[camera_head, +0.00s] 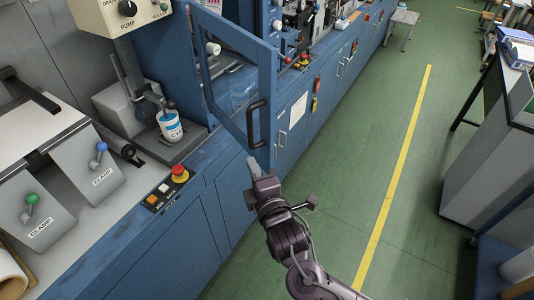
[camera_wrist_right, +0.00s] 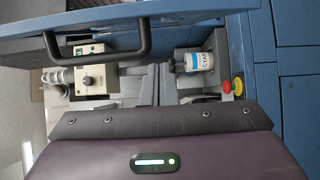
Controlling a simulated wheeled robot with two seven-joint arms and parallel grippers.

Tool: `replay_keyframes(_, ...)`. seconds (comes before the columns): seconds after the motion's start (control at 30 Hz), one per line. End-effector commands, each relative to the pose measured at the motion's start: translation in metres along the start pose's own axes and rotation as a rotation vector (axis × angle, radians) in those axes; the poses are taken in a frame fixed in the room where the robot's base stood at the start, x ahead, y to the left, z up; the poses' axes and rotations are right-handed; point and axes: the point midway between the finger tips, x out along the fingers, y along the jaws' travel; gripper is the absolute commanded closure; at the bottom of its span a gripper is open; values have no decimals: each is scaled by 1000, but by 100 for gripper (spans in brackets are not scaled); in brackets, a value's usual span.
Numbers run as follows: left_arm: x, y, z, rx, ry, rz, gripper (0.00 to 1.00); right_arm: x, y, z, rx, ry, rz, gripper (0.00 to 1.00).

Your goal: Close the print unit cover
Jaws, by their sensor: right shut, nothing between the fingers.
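The print unit cover (camera_head: 236,26) is a blue-framed clear door that stands swung open from the blue machine. Its black handle (camera_head: 251,123) is on the free edge, toward the aisle. In the right wrist view the handle (camera_wrist_right: 146,42) and the cover's blue frame (camera_wrist_right: 205,12) cross the top. My right gripper (camera_head: 253,166) is shut and empty, just below the handle in the head view. I see no contact between them. My left gripper is not in view.
A cyan ink can (camera_head: 171,126) stands in the bay left of the cover. A red emergency button (camera_head: 179,173) and blue- and green-knobbed clamps (camera_head: 98,172) sit on the near machine top. The green aisle floor (camera_head: 350,150) is clear; a grey bench (camera_head: 480,150) stands at right.

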Motion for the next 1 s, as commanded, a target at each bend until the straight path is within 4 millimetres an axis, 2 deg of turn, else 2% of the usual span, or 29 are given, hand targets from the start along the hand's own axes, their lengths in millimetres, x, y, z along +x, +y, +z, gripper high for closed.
replay_keyframes(0.03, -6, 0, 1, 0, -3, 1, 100, 11, 5, 0, -1, -2, 2, 100)
replay_keyframes(0.1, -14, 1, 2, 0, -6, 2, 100, 12, 4, 14, -6, -3, -1, 100)
replay_keyframes(0.3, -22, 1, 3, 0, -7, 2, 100, 16, 2, 34, -2, -1, -1, 100)
replay_keyframes(0.83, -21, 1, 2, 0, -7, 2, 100, 18, -1, 41, -1, 5, 0, 100)
replay_keyframes(1.0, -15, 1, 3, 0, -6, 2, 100, 21, -2, 56, -5, 34, 1, 100)
